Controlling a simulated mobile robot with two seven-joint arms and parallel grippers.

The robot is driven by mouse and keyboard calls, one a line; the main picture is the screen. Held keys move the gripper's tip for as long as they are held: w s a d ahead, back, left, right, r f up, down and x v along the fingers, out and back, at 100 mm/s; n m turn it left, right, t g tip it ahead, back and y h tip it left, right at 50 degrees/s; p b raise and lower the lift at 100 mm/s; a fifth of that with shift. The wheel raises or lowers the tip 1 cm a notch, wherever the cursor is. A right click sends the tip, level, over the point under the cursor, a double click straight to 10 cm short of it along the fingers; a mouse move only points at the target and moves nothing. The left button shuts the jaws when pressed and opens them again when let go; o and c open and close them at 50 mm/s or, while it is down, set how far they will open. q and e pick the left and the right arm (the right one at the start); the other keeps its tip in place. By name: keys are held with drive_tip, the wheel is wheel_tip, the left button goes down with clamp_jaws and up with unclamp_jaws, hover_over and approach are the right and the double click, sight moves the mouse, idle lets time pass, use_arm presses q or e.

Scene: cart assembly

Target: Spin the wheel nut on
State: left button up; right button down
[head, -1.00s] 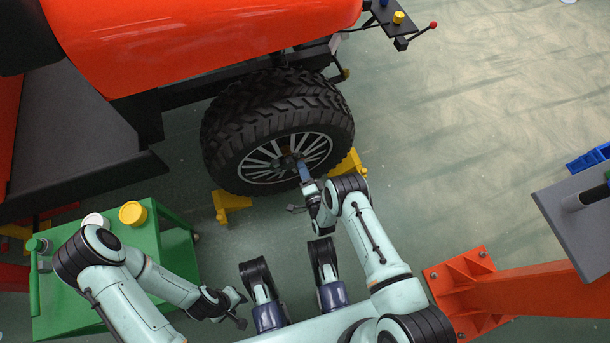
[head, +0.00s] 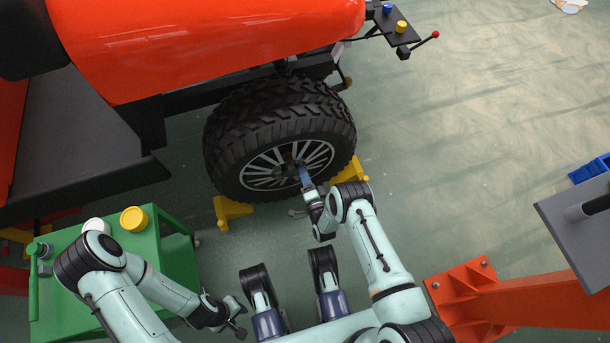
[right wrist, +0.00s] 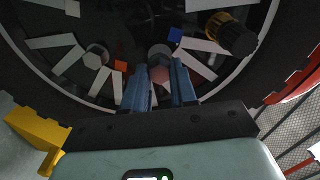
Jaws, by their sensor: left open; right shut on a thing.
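The wheel (head: 282,125), with a black tire and pale spokes, stands upright beneath the orange cart body. My right gripper (head: 304,170) is at its hub, pointing into the wheel face. In the right wrist view its blue fingers (right wrist: 159,82) are shut on a small grey, reddish-shaded piece (right wrist: 160,72), apparently the wheel nut, largely hidden between them. A grey hexagonal piece (right wrist: 95,56) shows on the hub to the left. How the held nut sits on its stud cannot be seen. My left gripper (head: 236,317) is open and empty, low beside the green cart.
The green cart (head: 178,250) at left carries a yellow round container (head: 133,218) and a white one (head: 96,226). Yellow chocks (head: 232,210) stand by the tire. A black-and-orange knob (right wrist: 232,34) is right of the fingers in the wrist view. An orange stand (head: 470,290) is at lower right.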

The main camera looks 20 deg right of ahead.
drive_tip(key=shift+w, duration=0.25)
drive_tip(key=shift+w, duration=0.95)
